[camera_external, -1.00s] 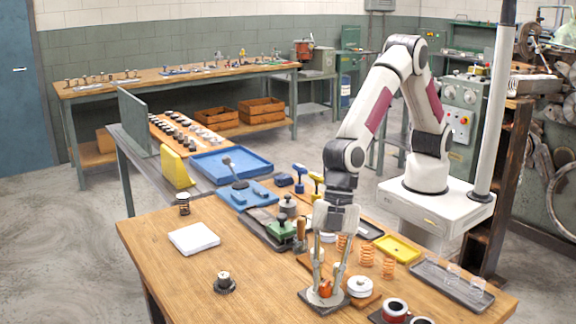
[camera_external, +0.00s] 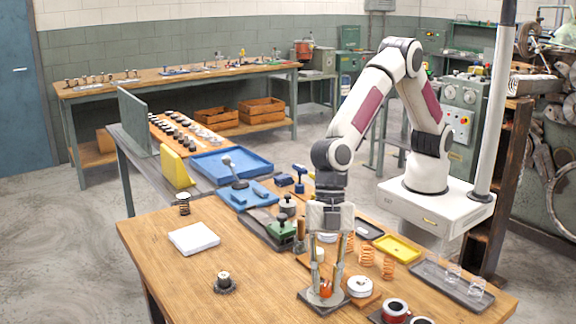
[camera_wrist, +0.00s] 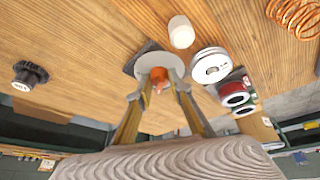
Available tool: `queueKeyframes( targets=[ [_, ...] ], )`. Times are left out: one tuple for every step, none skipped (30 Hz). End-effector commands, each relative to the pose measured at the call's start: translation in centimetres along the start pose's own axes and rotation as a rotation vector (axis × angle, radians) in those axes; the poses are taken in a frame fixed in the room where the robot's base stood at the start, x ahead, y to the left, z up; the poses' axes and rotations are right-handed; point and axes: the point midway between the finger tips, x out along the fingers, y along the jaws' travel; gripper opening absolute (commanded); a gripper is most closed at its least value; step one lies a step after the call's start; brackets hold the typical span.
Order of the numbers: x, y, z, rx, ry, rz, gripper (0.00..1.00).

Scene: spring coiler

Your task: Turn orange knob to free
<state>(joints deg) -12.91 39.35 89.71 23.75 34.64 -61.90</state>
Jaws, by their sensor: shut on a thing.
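The orange knob (camera_external: 326,288) stands on a round grey disc on a dark square base (camera_external: 309,301) near the table's front edge. It also shows in the wrist view (camera_wrist: 159,76), on the pale disc between my fingers. My gripper (camera_external: 325,287) points straight down over it, with a finger on each side. The gripper (camera_wrist: 160,88) is shut on the orange knob. The fingertips partly hide the knob's sides, and no marking for free is readable.
A white spool (camera_external: 359,287) stands close right of the base, with dark red spools (camera_external: 394,309) beyond. Orange springs (camera_external: 366,256) and a grey tray (camera_external: 452,284) lie behind. A black knob (camera_external: 223,281) stands left. The table between is clear.

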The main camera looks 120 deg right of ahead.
Motion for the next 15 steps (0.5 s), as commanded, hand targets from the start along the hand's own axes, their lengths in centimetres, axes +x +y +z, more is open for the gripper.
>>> queueKeyframes(
  targets=[
    [0.07,-0.04,0.15,-0.001,-0.003,-0.002,0.0],
    [0.07,-0.04,0.15,-0.001,-0.003,-0.002,0.0],
    [0.07,-0.04,0.16,-0.001,-0.003,-0.002,0.0],
    [0.07,-0.04,0.15,0.0,-0.003,-0.002,0.0],
    [0.07,-0.04,0.16,-0.001,-0.003,-0.002,0.0],
    [0.07,-0.04,0.16,0.0,-0.003,-0.002,0.22],
    [0.07,-0.03,0.16,0.0,-0.003,-0.001,0.3],
    [0.07,-0.03,0.15,0.0,-0.003,-0.001,0.37],
    [0.06,-0.02,0.14,0.0,-0.003,-0.001,0.37],
    [0.06,-0.02,0.13,0.0,-0.003,-0.001,0.37],
    [0.05,-0.02,0.11,0.0,-0.002,-0.001,0.37],
    [0.05,-0.02,0.1,0.0,-0.002,-0.001,0.37],
    [0.04,-0.01,0.09,0.0,-0.002,-0.001,0.37],
    [0.04,-0.01,0.08,0.0,-0.002,0.0,0.37],
    [0.03,-0.01,0.07,0.0,-0.001,0.0,0.37]
  ],
)
